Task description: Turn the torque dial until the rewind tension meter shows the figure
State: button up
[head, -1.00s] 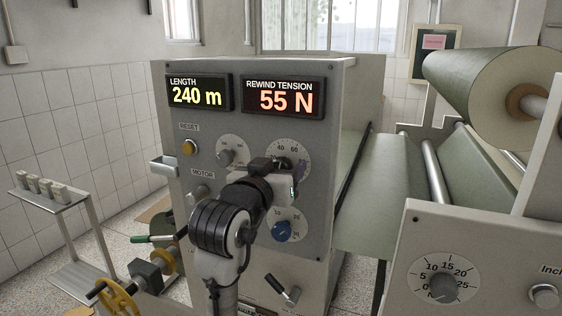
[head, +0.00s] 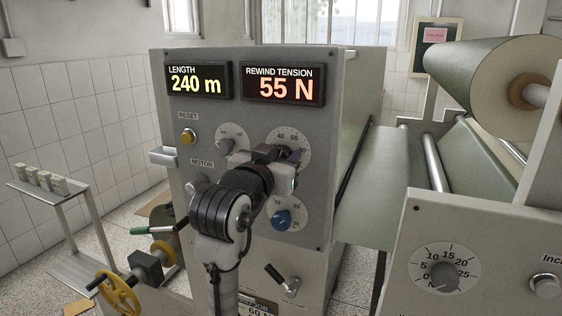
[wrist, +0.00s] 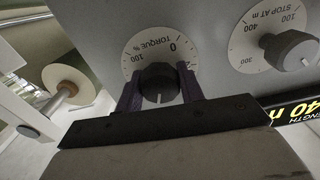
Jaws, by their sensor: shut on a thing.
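The torque dial shows in the wrist view as a black knob (wrist: 160,82) on a white scale marked TORQUE %, seen upside down. My gripper (wrist: 157,92) is shut on this knob, one purple finger on each side. In the head view my gripper (head: 275,160) is at the panel and partly hides the dial's white scale (head: 291,140); the knob is mostly hidden there. The rewind tension meter (head: 284,84) reads 55 N in orange digits.
The length display (head: 198,80) reads 240 m. A grey knob (head: 227,140) is left of the torque dial and a blue knob (head: 281,220) is below it. A paper roll (head: 495,85) stands at right.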

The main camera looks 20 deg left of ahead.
jog(key=shift+m, duration=0.3)
jog(key=o, duration=1)
jog(key=s+b, duration=0.1)
jog(key=s, duration=0.3)
jog(key=s+b, duration=0.1)
jog(key=s, duration=0.4)
jog(key=s+b, duration=0.2)
jog(key=s, duration=0.3)
jog(key=shift+a, duration=0.25)
